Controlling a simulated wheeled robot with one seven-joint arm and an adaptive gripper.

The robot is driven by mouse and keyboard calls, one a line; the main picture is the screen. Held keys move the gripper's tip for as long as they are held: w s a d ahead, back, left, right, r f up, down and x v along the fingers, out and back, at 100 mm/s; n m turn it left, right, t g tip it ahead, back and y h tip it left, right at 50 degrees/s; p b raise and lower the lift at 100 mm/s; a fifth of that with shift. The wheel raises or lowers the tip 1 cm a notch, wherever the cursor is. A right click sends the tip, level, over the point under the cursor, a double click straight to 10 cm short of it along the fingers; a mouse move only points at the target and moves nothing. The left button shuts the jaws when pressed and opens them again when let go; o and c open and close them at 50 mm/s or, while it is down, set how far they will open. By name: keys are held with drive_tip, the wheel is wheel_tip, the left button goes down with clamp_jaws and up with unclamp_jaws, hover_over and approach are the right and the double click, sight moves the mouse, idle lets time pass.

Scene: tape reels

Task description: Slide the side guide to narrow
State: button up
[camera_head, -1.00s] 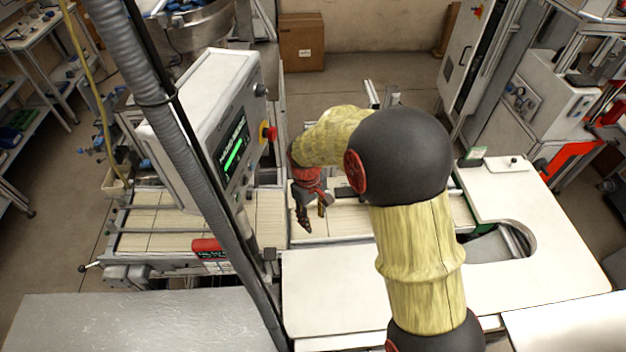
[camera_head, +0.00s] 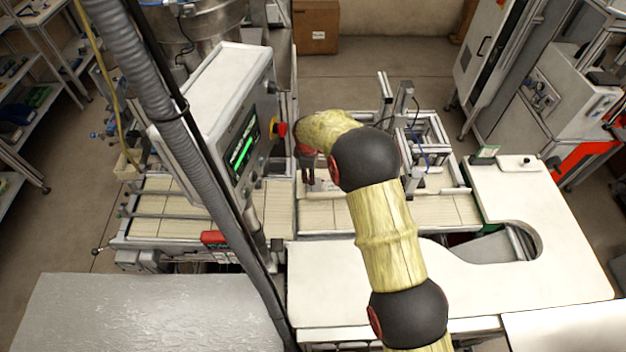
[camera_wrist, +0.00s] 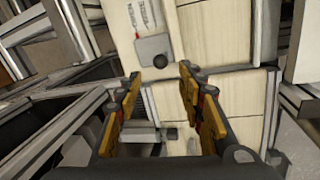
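My gripper (camera_head: 309,172) is over the pale conveyor, just right of the control panel. In the wrist view my gripper (camera_wrist: 160,78) is open, its two yellow-and-dark fingers apart with nothing gripped. In the head view a long light rail (camera_head: 440,192) runs along the far side of the conveyor (camera_head: 425,215), right of my arm. My arm hides part of the belt.
The control panel (camera_head: 241,150) with a red button stands close left of my gripper. A metal frame (camera_head: 430,140) rises over the belt at right. A white worktop (camera_head: 330,285) lies in front. Metal edges (camera_wrist: 60,95) are close left in the wrist view.

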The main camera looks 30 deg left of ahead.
drive_tip(key=shift+w+a+f+p, duration=0.1)
drive_tip(key=shift+w+f+p, duration=0.15)
drive_tip(key=shift+f, duration=0.95)
drive_tip(key=shift+w+f+p, duration=0.2)
drive_tip(key=shift+f+p, duration=0.1)
drive_tip(key=shift+f, duration=0.95)
drive_tip(key=shift+w+a+f+p, duration=0.1)
drive_tip(key=shift+w+f+p, duration=0.15)
drive_tip(key=shift+f, duration=0.95)
drive_tip(key=shift+c, duration=1.3)
drive_tip(key=c, duration=0.7)
clamp_jaws()
